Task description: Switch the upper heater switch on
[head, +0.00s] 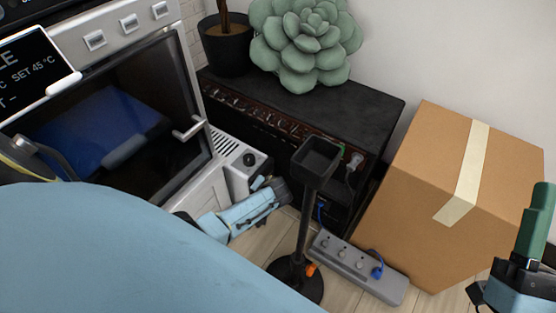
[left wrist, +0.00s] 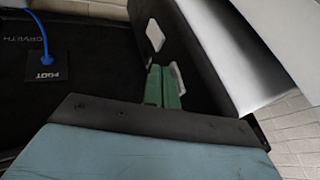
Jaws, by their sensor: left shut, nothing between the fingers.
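A white unit with a slotted top and a black knob (head: 250,159), which looks like the heater, stands between the oven and the black cabinet. My left gripper (head: 276,188) is low beside its right side. In the left wrist view its green fingers (left wrist: 162,87) are together and empty, close to a dark panel (left wrist: 190,50). Two pale switch-like pieces show on that panel, one farther up (left wrist: 155,35) and one right beside the fingertips (left wrist: 178,77). I cannot tell their positions or whether the fingers touch. My right gripper (head: 535,225) points up at the lower right; its finger gap is unclear.
A black stand with a square cup (head: 317,158) rises just right of my left gripper. A grey power strip (head: 355,265) lies on the floor near a cardboard box (head: 455,190). The black cabinet (head: 350,105) carries plants. The oven (head: 120,110) is at left.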

